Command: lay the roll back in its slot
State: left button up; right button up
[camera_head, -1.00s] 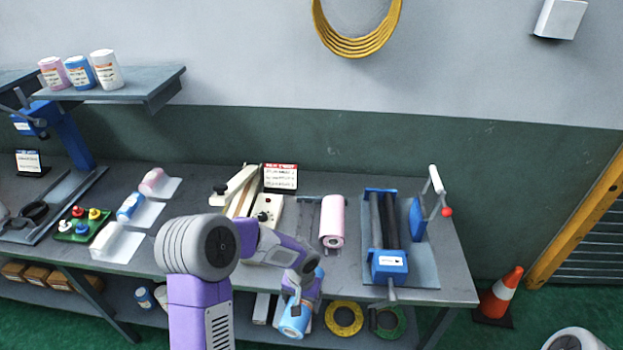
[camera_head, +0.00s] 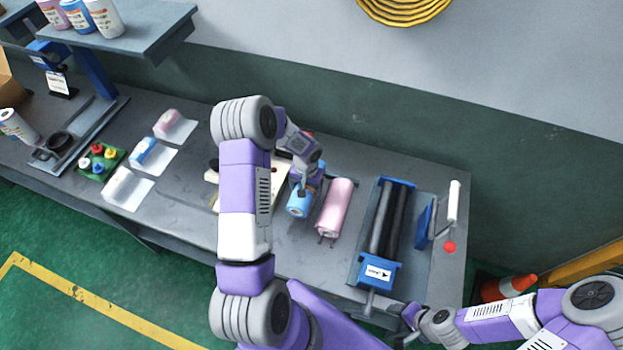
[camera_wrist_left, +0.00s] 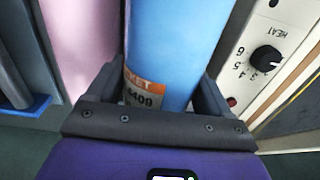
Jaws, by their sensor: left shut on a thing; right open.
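A blue roll (camera_head: 299,204) with an orange and white label is held in my left gripper (camera_head: 304,184). In the left wrist view the fingers (camera_wrist_left: 162,95) close on both sides of the blue roll (camera_wrist_left: 178,45). It is over the bench between a pink roll (camera_head: 334,207) and a cream heater box (camera_head: 272,188). The pink roll (camera_wrist_left: 82,40) is close beside it. Whether the blue roll touches the surface or a slot under it cannot be told. My right gripper (camera_head: 407,322) is open near the bench's front right edge, partly hidden.
Small rolls (camera_head: 143,151) on white sheets lie to the left, beside a green tray (camera_head: 100,158) of coloured knobs.

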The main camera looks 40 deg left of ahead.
pick_arm(q)
jog(key=shift+s+f+b, duration=0.15)
jog(key=shift+f+b, duration=0.25)
jog(key=shift+f, duration=0.25)
jog(key=shift+f+b, duration=1.2)
jog(key=shift+f, duration=0.85)
jog(key=shift+b, duration=0.45)
jog(key=shift+f+b, duration=0.65)
jog(key=shift+s+d+f+b, duration=0.2)
jog(key=shift+s+f+b, duration=0.1)
jog(key=shift+f+b, duration=0.35)
jog(key=o, duration=1.6)
jog(key=shift+r, duration=0.1)
